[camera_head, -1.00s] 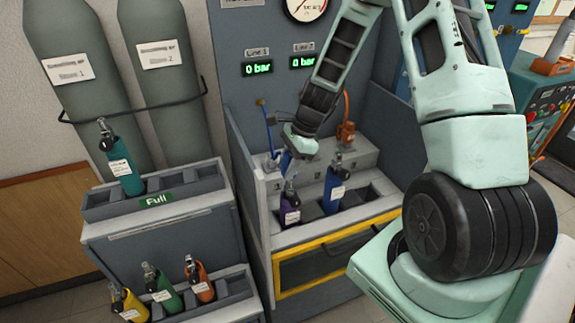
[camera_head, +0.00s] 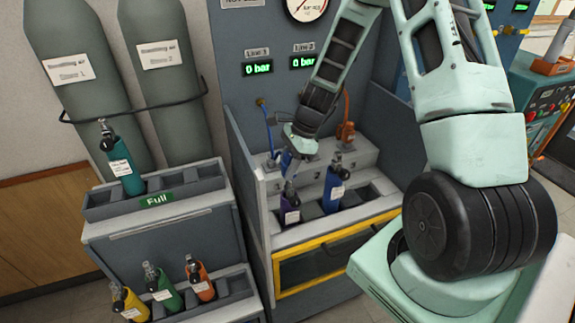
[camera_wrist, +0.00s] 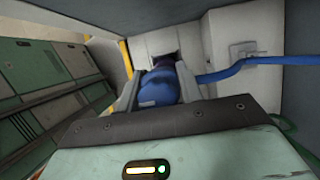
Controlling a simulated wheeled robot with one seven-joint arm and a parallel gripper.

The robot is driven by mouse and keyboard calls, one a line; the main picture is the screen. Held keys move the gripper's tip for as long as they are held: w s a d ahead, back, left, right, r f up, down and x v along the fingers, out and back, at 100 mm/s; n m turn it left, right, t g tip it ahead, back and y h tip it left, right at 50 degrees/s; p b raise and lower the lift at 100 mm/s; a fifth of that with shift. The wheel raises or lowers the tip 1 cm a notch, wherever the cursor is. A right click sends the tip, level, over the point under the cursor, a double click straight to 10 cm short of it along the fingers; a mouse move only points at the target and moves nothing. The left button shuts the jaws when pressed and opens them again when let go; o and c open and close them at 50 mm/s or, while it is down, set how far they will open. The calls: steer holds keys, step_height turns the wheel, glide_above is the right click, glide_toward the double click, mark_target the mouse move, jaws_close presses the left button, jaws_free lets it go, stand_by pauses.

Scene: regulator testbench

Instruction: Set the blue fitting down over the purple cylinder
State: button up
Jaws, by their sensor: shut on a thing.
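My gripper (camera_head: 288,163) points down at the left part of the test bench, with its fingers shut on the blue fitting (camera_head: 285,160). In the wrist view the blue fitting (camera_wrist: 160,88) sits between the two fingers (camera_wrist: 158,90), with a blue hose (camera_wrist: 250,64) running off to the right. The purple cylinder (camera_head: 290,213) stands upright in the bench rack, close below the gripper. Its top lies right by the fingertips and is partly hidden; I cannot tell whether the fitting touches it.
A blue cylinder (camera_head: 334,192) stands just right of the purple one. An orange fitting (camera_head: 346,133) rests on the ledge behind. The bench's left side wall (camera_head: 246,175) is close to my gripper. A teal cylinder (camera_head: 124,170) and several others stand on the left racks.

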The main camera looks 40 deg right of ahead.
steer(key=shift+f+b, duration=1.35)
steer(key=shift+f, duration=0.6)
stand_by(0.6)
steer(key=o, duration=1.2)
steer(key=shift+o, duration=0.2)
steer(key=shift+r, duration=0.1)
steer(key=b+v, duration=0.2)
steer(key=v, duration=1.5)
steer(key=shift+d, duration=0.15)
steer(key=shift+r, duration=0.1)
